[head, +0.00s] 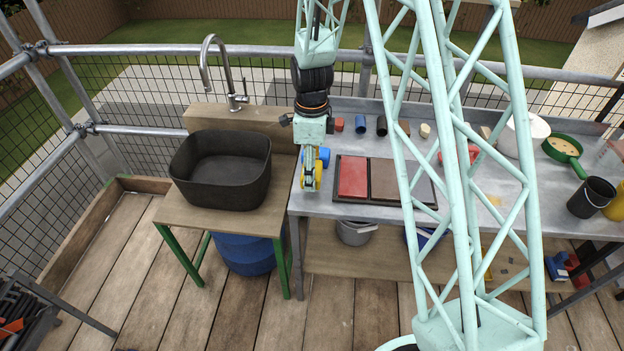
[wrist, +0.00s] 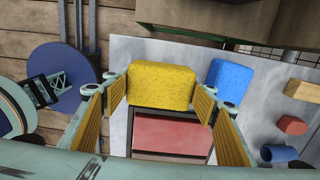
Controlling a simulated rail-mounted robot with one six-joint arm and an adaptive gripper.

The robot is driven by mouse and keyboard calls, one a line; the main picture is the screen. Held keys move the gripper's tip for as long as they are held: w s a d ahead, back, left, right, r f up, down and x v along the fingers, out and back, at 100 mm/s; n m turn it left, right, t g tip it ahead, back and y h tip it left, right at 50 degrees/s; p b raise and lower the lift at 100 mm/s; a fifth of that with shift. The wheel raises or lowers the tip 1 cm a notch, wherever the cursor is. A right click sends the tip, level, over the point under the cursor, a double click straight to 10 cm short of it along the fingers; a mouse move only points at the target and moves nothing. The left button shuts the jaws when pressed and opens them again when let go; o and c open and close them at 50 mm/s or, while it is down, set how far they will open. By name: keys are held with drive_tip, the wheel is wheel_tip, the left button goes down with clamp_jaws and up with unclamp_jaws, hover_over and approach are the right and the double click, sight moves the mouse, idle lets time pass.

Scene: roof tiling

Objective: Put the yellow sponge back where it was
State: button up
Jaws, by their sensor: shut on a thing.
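The yellow sponge (wrist: 160,86) is between the two ribbed fingers of my gripper (wrist: 160,98) in the wrist view. My gripper is shut on it, with a finger at each side. In the head view my gripper (head: 311,183) points down over the left end of the grey metal table, and its fingers largely hide the sponge. A blue sponge (wrist: 229,82) lies on the table just right of the yellow one in the wrist view; it also shows behind my gripper in the head view (head: 324,155). I cannot tell whether the yellow sponge touches the table.
A dark tray with a red pad (head: 353,177) and a brown pad (head: 391,181) lies right of my gripper. A black basin (head: 222,170) stands on a wooden stand to the left, beside a tap (head: 226,75). Small coloured blocks and cylinders line the table's back.

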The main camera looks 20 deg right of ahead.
drive_tip(key=shift+s+f, duration=0.1)
drive_tip(key=shift+f, duration=1.4)
drive_tip(key=shift+f+b, duration=0.15)
drive_tip(key=shift+b, duration=0.2)
drive_tip(key=o, duration=0.8)
drive_tip(key=shift+o, duration=0.2)
drive_tip(key=shift+r, duration=0.2)
wheel_tip(320, 180, up, 11)
drive_tip(key=shift+f+p, duration=0.1)
drive_tip(key=shift+p, duration=0.9)
drive_tip(key=shift+r, duration=0.55)
drive_tip(key=shift+r, duration=0.1)
